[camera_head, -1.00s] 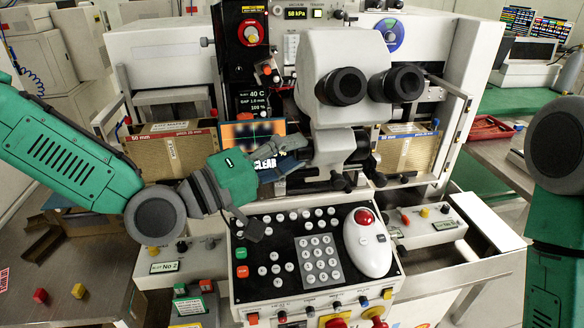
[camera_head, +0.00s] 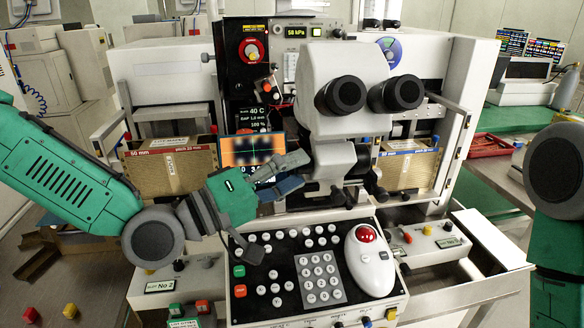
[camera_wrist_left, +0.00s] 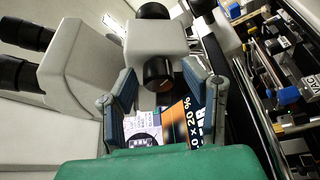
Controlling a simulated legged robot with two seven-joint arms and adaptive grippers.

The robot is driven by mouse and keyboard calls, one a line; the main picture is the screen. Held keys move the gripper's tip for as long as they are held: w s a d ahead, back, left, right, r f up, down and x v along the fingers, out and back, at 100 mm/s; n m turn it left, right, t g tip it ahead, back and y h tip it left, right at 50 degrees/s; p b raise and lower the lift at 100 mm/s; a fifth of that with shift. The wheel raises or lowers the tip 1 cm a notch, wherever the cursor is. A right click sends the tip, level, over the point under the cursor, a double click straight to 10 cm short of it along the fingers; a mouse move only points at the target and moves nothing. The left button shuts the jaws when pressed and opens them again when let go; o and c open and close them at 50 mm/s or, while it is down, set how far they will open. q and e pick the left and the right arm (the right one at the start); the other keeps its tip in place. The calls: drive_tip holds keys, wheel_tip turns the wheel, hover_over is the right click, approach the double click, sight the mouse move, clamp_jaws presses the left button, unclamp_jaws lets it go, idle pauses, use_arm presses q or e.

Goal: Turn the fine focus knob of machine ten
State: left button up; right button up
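The white microscope head (camera_head: 345,65) has two black eyepieces and stands at the centre of the machine in the head view. My left gripper (camera_head: 300,170) reaches in from the left, below and left of the eyepieces, with its fingers beside the microscope's lower body. In the left wrist view, its two fingers (camera_wrist_left: 165,90) are spread. A short black cylinder (camera_wrist_left: 158,73), apparently a focus knob, lies between them in the picture, with gaps on both sides. Contact is not visible. In the head view I cannot make this cylinder out. My right gripper is not in view.
The keypad panel (camera_head: 285,275) with a white trackball (camera_head: 369,262) lies below my left gripper. A small lit screen (camera_head: 250,149) is behind the fingers. Brown magazines (camera_head: 168,168) stand left and right. My right arm is at the right edge.

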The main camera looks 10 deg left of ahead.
use_arm(q)
drive_tip(key=shift+w+a+r, duration=0.1)
drive_tip(key=shift+w, duration=0.1)
drive_tip(key=v, duration=0.8)
idle(0.3)
